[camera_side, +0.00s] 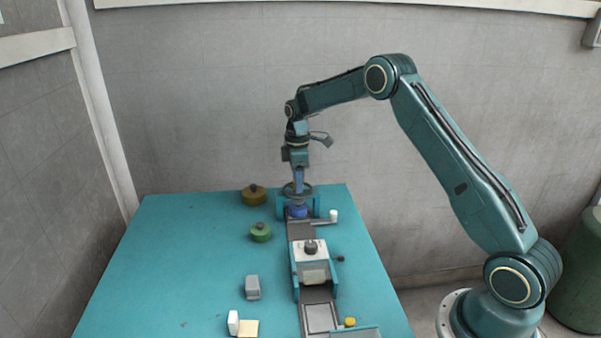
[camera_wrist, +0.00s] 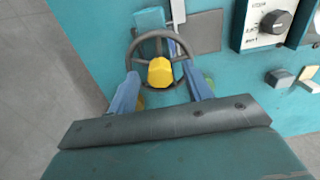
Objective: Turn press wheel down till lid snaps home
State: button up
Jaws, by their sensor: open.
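The press wheel is a dark grey spoked ring (camera_wrist: 135,47) with a yellow faceted hub (camera_wrist: 160,72) in the wrist view. In the side view the wheel (camera_side: 307,190) sits on a teal press frame (camera_side: 281,208) at the far end of the table, with a blue part (camera_side: 298,211) below it. My gripper (camera_side: 299,186) points down at the wheel. In the wrist view my gripper (camera_wrist: 161,75) is open, its blue fingers on either side of the hub. I cannot tell whether they touch the wheel. I cannot make out the lid.
A dark track runs from the press to a white control box with a knob (camera_side: 311,248). Brown (camera_side: 254,195) and green (camera_side: 261,232) round pieces stand left of it. A grey block (camera_side: 252,287) and white block (camera_side: 233,322) lie nearer. The table's left side is clear.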

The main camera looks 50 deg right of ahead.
jog(key=c, duration=1)
jog(key=shift+o, duration=0.2)
jog(key=shift+m, duration=1.2)
jog(key=o, duration=1)
jog(key=shift+c, duration=0.2)
jog(key=shift+r, duration=0.1)
